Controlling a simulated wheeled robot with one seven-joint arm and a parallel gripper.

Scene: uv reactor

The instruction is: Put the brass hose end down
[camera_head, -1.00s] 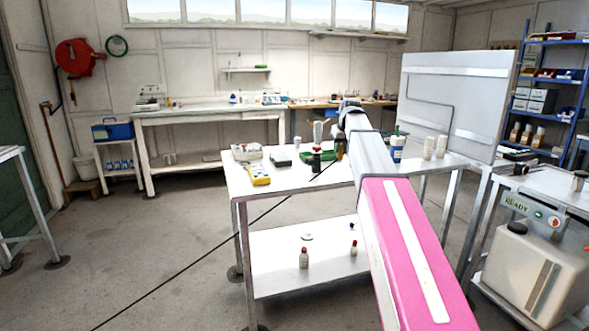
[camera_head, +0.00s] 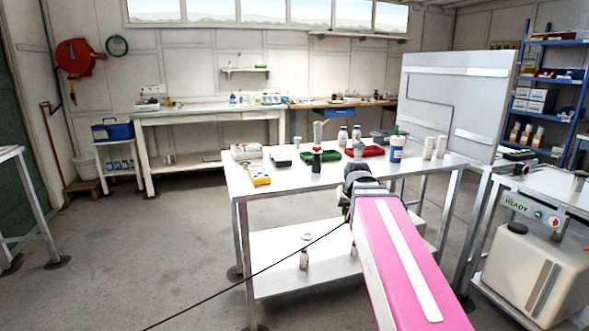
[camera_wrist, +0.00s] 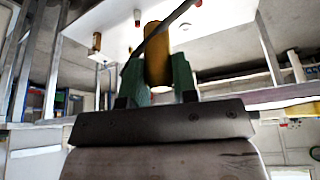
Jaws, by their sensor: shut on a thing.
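The brass hose end (camera_wrist: 157,62) is an amber-gold cylinder in the wrist view. My gripper (camera_wrist: 158,82) is shut on it, with one green finger on each side. A thin black hose (camera_wrist: 158,35) crosses it there. In the head view the hose (camera_head: 250,273) runs from the lower left up to my gripper (camera_head: 347,212). My gripper is low, by the front of the white table (camera_head: 285,188), between its top and its lower shelf (camera_head: 275,280). My arm hides most of the gripper and the brass end in that view.
A small bottle (camera_head: 304,259) and a round cap (camera_head: 306,236) stand on the lower shelf. The tabletop holds a yellow meter (camera_head: 259,175), a green tray (camera_head: 324,155), a red tray (camera_head: 373,151) and several bottles. A white tank (camera_head: 528,265) stands at right.

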